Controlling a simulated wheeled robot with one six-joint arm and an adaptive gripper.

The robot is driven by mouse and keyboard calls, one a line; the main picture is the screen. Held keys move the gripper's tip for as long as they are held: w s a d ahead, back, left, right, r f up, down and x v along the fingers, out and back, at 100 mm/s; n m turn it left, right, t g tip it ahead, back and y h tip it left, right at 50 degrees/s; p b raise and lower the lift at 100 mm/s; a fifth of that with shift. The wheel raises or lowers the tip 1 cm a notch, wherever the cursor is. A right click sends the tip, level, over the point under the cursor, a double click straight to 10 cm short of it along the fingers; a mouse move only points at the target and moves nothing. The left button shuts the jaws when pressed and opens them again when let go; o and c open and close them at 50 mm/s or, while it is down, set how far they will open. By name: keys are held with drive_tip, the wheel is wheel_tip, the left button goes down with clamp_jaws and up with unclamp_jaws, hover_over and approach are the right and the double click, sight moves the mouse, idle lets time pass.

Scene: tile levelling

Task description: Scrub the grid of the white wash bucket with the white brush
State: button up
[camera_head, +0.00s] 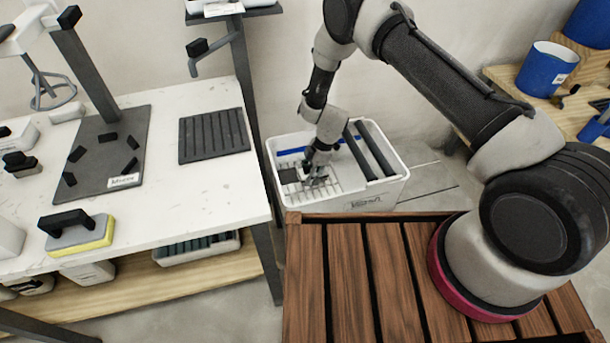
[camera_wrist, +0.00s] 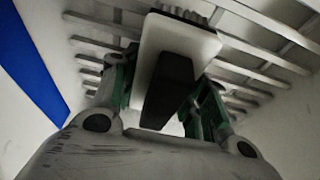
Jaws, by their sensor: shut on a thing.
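The white wash bucket (camera_head: 382,203) stands on the floor between the white table and my wooden deck. Its pale slatted grid (camera_head: 328,184) lies inside on the left, and it also fills the upper part of the wrist view (camera_wrist: 262,48). My gripper (camera_head: 315,178) reaches down into the bucket over the grid. In the wrist view my gripper (camera_wrist: 168,95) is shut on the dark handle of the white brush (camera_wrist: 192,40). The brush's dark bristles face the grid; I cannot tell whether they touch it. In the head view the brush is mostly hidden by the gripper.
Two dark rollers (camera_head: 374,150) lie across the bucket's right part, and a blue strip (camera_head: 292,151) runs along its back. The white table (camera_head: 205,185) holds a yellow-edged sponge float (camera_head: 78,232) and a black ribbed mat (camera_head: 213,135). A blue bucket (camera_head: 547,70) stands at right.

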sight(289, 185)
drive_tip(key=shift+w+d, duration=0.15)
drive_tip(key=shift+d, duration=0.5)
drive_tip(key=shift+s+a, duration=0.4)
drive_tip(key=shift+a, duration=0.95)
drive_tip(key=shift+s+a, duration=0.35)
drive_tip(key=shift+a, duration=0.95)
drive_tip(key=shift+s+a, duration=0.4)
drive_tip(key=shift+a, duration=0.95)
wheel_tip(289, 185, up, 8)
